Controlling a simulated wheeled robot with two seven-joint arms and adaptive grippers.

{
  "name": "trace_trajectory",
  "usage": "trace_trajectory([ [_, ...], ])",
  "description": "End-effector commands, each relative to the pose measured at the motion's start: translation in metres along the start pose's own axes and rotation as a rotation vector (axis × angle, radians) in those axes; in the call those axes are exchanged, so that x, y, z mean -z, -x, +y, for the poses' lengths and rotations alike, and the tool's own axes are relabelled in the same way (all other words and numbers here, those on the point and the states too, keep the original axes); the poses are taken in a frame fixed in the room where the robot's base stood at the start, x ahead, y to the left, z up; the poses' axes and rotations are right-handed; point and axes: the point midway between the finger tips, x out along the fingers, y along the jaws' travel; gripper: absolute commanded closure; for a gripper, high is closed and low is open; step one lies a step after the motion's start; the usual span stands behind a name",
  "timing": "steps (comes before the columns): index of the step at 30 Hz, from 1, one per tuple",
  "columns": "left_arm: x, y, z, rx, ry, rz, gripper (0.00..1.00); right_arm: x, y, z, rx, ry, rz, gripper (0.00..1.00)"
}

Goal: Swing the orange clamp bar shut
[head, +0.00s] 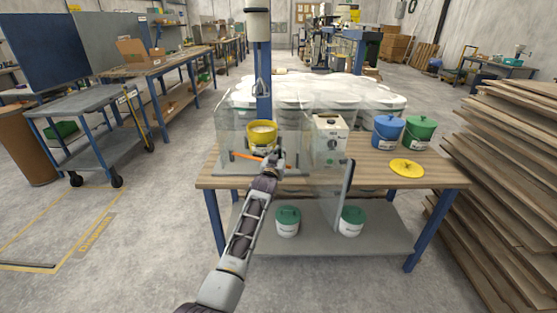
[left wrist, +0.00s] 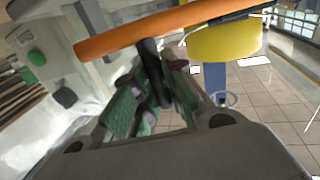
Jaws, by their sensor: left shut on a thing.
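The orange clamp bar (head: 246,156) lies in front of the yellow bucket (head: 262,142) on the wooden bench. In the left wrist view the orange bar (left wrist: 150,32) crosses the top, beside the yellow bucket (left wrist: 225,42), with a dark peg (left wrist: 151,60) hanging from it. My left gripper (head: 274,158) reaches in from the front at the bar's right part. In the left wrist view its green-padded fingers (left wrist: 157,88) are shut on the dark peg. Part of the bar is hidden behind my gripper in the head view. My right gripper is not in view.
Clear panels (head: 232,122) surround this area. Blue (head: 387,132) and green (head: 420,133) buckets and a yellow lid (head: 407,168) sit on the bench's right. Stacked boards (head: 510,180) stand at the right.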

Motion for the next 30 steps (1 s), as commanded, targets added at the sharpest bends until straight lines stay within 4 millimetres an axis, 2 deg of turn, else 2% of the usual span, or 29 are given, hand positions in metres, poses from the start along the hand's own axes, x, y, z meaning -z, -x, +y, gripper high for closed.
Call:
trace_trajectory([
  [18,0.0003,-0.0053,0.0004,0.008,-0.001,0.001,1.00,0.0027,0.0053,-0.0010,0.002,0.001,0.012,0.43],
  [19,0.0003,-0.0053,0.0004,0.008,-0.001,0.001,0.83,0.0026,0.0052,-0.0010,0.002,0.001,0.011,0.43],
  [23,0.0001,-0.0052,0.0000,0.008,-0.001,0.001,0.67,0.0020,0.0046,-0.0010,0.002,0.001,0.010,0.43],
  [30,-0.0002,-0.0052,-0.0008,0.009,-0.001,0.000,0.65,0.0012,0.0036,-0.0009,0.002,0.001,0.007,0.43],
])
